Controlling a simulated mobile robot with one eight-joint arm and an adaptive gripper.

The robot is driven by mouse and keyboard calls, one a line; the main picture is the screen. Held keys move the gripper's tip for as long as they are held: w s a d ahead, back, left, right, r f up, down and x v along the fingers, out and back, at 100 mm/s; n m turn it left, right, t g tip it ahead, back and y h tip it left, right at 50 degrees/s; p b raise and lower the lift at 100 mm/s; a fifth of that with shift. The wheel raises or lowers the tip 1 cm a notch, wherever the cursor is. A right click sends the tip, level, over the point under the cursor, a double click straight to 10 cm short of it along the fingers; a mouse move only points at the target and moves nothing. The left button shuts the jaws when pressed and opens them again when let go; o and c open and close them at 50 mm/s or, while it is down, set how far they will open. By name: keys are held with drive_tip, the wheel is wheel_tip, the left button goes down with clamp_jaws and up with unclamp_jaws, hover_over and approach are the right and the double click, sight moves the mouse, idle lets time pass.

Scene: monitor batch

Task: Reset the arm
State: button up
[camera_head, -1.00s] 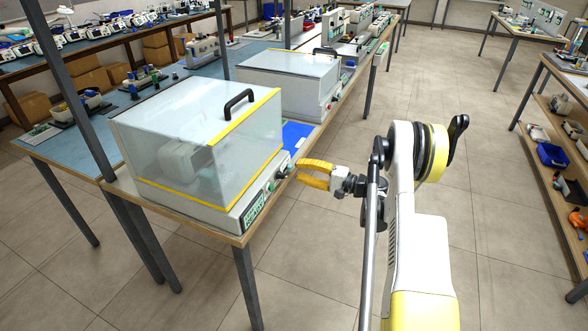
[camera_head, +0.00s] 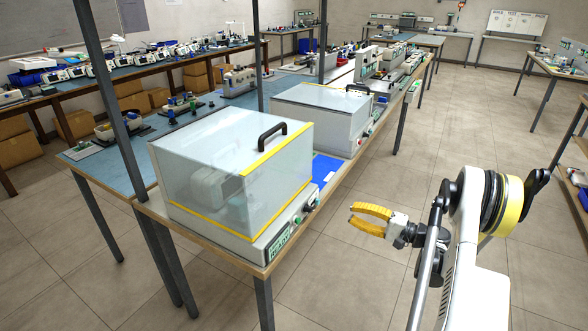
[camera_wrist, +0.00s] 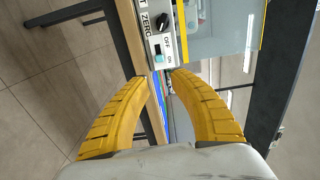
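My gripper (camera_head: 354,214) has yellow fingers and is at the right of the head view, over the floor to the right of the bench. Its fingers are apart with nothing between them. In the wrist view my gripper (camera_wrist: 158,76) also shows open and empty, with both fingertips apart. My white and yellow arm stands at the right of the head view, folded up with the gripper pointing left.
A clear-lidded box (camera_head: 215,170) with a black handle stands on the near bench, with a control panel (camera_wrist: 160,45) on its front. A second such box (camera_head: 325,112) is behind it. Open tiled floor (camera_head: 420,150) lies right of the bench.

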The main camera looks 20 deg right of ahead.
drive_tip(key=s+a+r+n+g+h, duration=0.1)
drive_tip(key=a+r+n+g+h, duration=0.15)
drive_tip(key=a+r, duration=0.6)
drive_tip(key=a+r+n+g+h, duration=0.15)
drive_tip(key=a+r+g, duration=0.3)
drive_tip(key=a, duration=0.65)
drive_tip(key=s+a+r+n+h, duration=0.1)
drive_tip(key=s+a+n+h, duration=0.2)
drive_tip(key=s, duration=0.9)
drive_tip(key=s+a+r+n+h, duration=0.1)
drive_tip(key=s+a+n+h, duration=0.2)
drive_tip(key=s, duration=0.9)
drive_tip(key=shift+a+r+h, duration=0.3)
drive_tip(key=shift+a+h, duration=0.2)
drive_tip(key=shift+a, duration=0.5)
drive_tip(key=shift+s, duration=0.1)
clamp_jaws()
